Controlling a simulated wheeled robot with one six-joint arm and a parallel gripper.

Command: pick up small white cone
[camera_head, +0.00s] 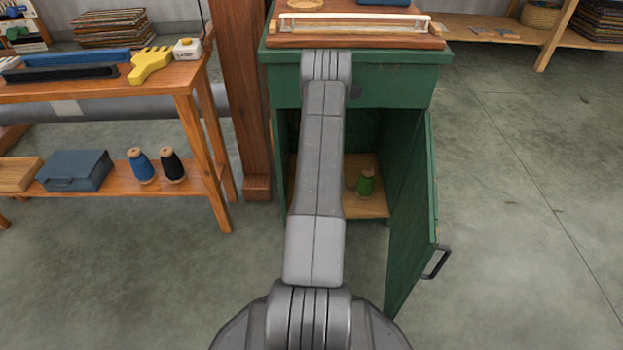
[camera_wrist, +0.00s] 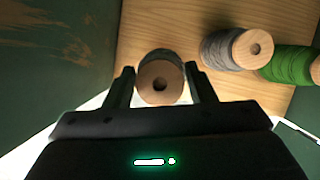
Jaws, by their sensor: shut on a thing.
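In the wrist view, my gripper (camera_wrist: 159,70) has one finger on each side of a small cone and is shut on it. The cone (camera_wrist: 164,56) has a round wooden end with a dark hole facing the camera. In the head view my arm hides the gripper and this cone.
A grey cone (camera_wrist: 224,47) and a green cone (camera_wrist: 290,64) stand close to the right. The green cabinet (camera_head: 400,80) has its door (camera_head: 411,215) open at the right. A table with blue (camera_head: 141,167) and black (camera_head: 172,166) cones is at the left.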

